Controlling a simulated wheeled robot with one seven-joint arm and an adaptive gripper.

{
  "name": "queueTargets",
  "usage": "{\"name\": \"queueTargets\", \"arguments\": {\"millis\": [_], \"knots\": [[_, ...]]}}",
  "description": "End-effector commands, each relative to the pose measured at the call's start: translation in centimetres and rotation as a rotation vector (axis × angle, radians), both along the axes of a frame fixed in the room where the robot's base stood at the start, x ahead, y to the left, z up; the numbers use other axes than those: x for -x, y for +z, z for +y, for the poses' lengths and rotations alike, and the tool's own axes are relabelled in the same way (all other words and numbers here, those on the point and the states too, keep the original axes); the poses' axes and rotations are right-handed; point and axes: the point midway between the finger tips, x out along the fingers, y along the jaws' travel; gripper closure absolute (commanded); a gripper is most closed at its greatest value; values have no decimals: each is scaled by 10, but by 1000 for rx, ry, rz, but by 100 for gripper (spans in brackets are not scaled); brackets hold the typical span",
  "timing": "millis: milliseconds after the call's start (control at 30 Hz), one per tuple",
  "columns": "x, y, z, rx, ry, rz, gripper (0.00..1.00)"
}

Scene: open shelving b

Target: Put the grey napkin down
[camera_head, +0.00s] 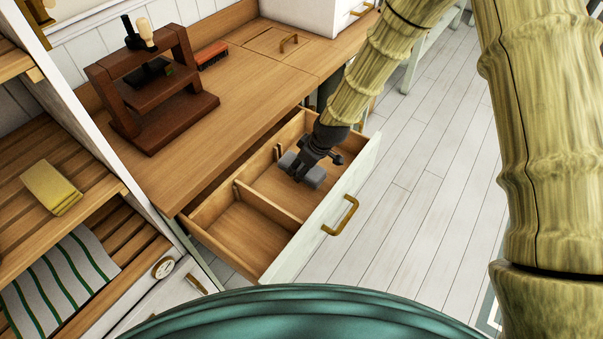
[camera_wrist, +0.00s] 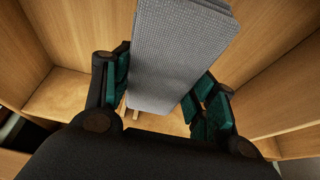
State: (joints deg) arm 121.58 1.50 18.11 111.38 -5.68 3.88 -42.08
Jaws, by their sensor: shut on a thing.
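The grey napkin (camera_wrist: 180,55) is a folded, woven grey cloth held between the green-padded fingers of my gripper (camera_wrist: 165,95) in the wrist view. In the head view my gripper (camera_head: 305,170) points down inside the open drawer (camera_head: 262,205), in its far right compartment. The napkin (camera_head: 314,178) shows there as a small grey patch at the fingers. Wooden walls surround it in the wrist view. I cannot tell whether the napkin touches the drawer floor.
A divider (camera_head: 268,203) splits the drawer, and the near left compartment (camera_head: 240,232) is empty. The drawer front has a brass handle (camera_head: 341,216). A dark wooden stand (camera_head: 155,90) and a red-topped brush (camera_head: 212,54) are on the counter. A yellow folded cloth (camera_head: 52,187) lies on the left shelf.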

Motion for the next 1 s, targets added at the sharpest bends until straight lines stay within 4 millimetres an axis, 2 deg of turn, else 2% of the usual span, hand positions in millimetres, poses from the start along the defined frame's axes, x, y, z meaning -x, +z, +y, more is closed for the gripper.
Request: {"name": "queueTargets", "arguments": {"millis": [433,867,900,1000], "knots": [[0,-39,0,0,0,1,69],[0,-44,0,0,0,0,69],[0,-43,0,0,0,0,36],[0,-43,0,0,-1,0,22]]}}
